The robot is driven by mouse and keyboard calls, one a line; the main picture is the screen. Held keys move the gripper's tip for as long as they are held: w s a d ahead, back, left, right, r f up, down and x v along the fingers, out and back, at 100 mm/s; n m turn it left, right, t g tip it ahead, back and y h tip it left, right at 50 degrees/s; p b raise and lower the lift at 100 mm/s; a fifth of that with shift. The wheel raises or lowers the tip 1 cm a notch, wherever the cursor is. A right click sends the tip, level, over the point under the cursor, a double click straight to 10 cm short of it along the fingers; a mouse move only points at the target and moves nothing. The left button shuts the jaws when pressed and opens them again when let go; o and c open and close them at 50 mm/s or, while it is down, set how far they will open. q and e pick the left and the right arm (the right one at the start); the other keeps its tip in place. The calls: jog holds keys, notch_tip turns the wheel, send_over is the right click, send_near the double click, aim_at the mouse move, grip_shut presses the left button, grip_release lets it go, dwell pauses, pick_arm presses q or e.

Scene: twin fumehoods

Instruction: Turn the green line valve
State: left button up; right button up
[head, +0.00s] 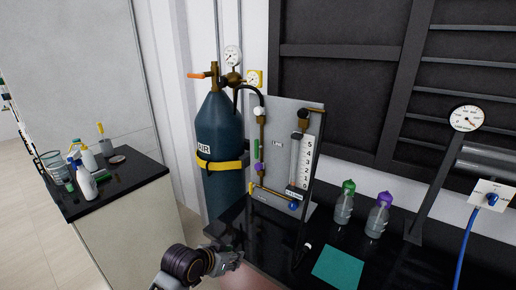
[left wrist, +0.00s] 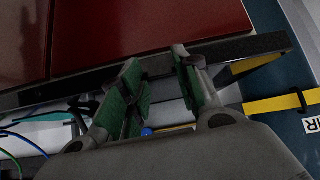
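A grey panel (head: 285,125) stands upright on the black bench, carrying tubing, a scale and several coloured parts. A small green part (head: 256,151) sits on its left-hand line, above a purple one (head: 257,167); I take the green part as the green line valve. My left gripper (head: 236,261) is low at the bench's front left corner, below and apart from the panel. In the left wrist view its green-padded fingers (left wrist: 160,92) stand apart with a gap between them. I cannot identify the green valve in that view. My right gripper is not in view.
A dark blue AIR cylinder (head: 219,140) with a yellow strap (head: 222,164) stands left of the panel. Two bottles, with green (head: 348,187) and purple (head: 384,199) caps, and a teal mat (head: 338,267) are on the bench. A side counter (head: 125,178) holds bottles.

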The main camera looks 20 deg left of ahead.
pick_arm(q)
jog(key=w+a+r+t+h, duration=0.15)
jog(key=w+r+t, duration=0.25)
jog(key=w+r, duration=0.6)
jog(key=m+t+h, duration=0.1)
jog(key=t+h, duration=0.1)
jog(key=t, duration=0.2)
send_near(255, 143)
jog(key=v, duration=0.3)
jog(key=shift+f, duration=0.1)
jog(key=shift+w, duration=0.1)
jog(key=p+x, duration=0.1)
jog(key=x, duration=0.8)
jog(key=shift+w+d+p, duration=0.15)
jog(key=shift+w+p, duration=0.05)
jog(key=shift+p, duration=0.1)
jog(key=shift+x, duration=1.5)
jog(key=shift+w+d+p, duration=0.1)
jog(key=shift+w+p, duration=0.2)
jog(key=shift+w, duration=0.1)
jog(key=shift+w+d, duration=0.1)
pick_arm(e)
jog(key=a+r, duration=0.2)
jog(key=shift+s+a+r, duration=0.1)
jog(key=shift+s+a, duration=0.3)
